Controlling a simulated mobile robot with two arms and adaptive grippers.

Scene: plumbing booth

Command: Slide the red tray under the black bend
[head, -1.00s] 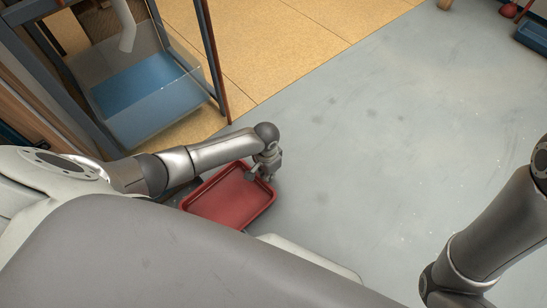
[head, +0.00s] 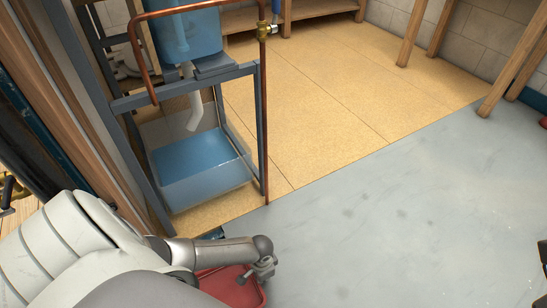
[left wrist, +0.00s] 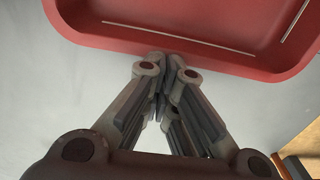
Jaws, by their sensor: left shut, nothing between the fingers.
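The red tray (head: 222,286) lies on the grey floor at the bottom of the head view, partly hidden by my left arm and body. In the left wrist view the near rim of the red tray (left wrist: 200,47) crosses the top. My left gripper (head: 262,270) is at the tray's right side. In the left wrist view the left gripper (left wrist: 172,62) is shut and empty, its fingertips at the rim; I cannot tell whether they touch it. I make out no black bend; a pale grey bend (head: 193,112) hangs under the blue tank.
A blue tank (head: 188,38) sits on a dark metal frame (head: 180,86), with a clear-sided blue bin (head: 200,180) beneath. A copper pipe (head: 263,120) runs down the frame's right side. The tan floor (head: 320,105) and grey floor (head: 390,225) are open to the right.

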